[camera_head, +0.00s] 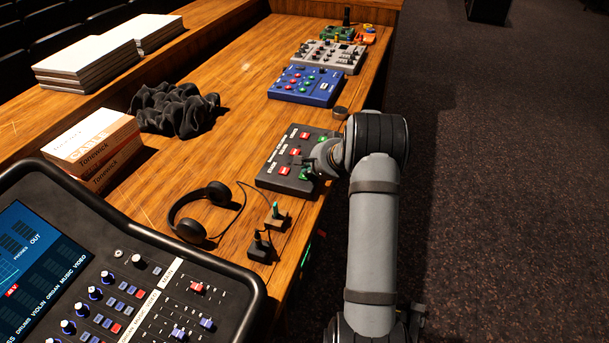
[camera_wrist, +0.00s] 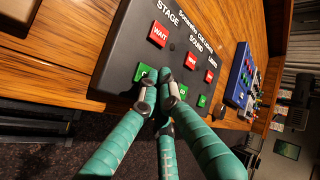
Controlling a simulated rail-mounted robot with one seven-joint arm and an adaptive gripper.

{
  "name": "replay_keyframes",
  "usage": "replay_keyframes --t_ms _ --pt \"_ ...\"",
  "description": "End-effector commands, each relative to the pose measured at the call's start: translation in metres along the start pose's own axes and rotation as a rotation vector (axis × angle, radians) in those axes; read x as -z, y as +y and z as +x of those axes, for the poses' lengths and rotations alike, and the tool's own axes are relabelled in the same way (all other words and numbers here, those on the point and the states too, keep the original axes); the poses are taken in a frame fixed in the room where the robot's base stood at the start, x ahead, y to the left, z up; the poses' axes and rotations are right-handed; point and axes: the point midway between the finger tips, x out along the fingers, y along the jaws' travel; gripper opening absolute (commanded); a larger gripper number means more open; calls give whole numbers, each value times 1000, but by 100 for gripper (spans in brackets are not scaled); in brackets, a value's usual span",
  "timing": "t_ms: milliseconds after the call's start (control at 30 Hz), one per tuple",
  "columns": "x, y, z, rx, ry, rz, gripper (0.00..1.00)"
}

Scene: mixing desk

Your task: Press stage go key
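The dark cue box (camera_head: 268,178) lies on the wooden desk, with red WAIT keys and green GO keys in columns. Its labels, including STAGE and SOUND, read in the wrist view (camera_wrist: 122,50). The stage column has a red WAIT key (camera_wrist: 158,34) and a green go key (camera_wrist: 144,71), partly hidden by a fingertip. My gripper (camera_wrist: 157,92) has its teal fingers drawn together, tips close and nothing between them. The tips are at the stage go key's edge; I cannot tell whether they touch it. In the head view my gripper (camera_head: 312,172) is over the box's near right end.
A blue box (camera_head: 290,95) and a grey box (camera_head: 313,57) stand farther along the desk. Headphones (camera_head: 190,229) and two small switches (camera_head: 262,247) lie nearer. The mixing console (camera_head: 230,285) fills the lower left.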

Motion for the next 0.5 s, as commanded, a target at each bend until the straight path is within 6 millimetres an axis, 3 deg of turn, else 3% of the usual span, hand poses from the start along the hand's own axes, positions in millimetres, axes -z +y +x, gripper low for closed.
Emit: replay_keyframes --t_ms 333,500 --pt "1 -2 -3 -1 0 0 0" --pt "6 -13 -14 0 2 -2 0"
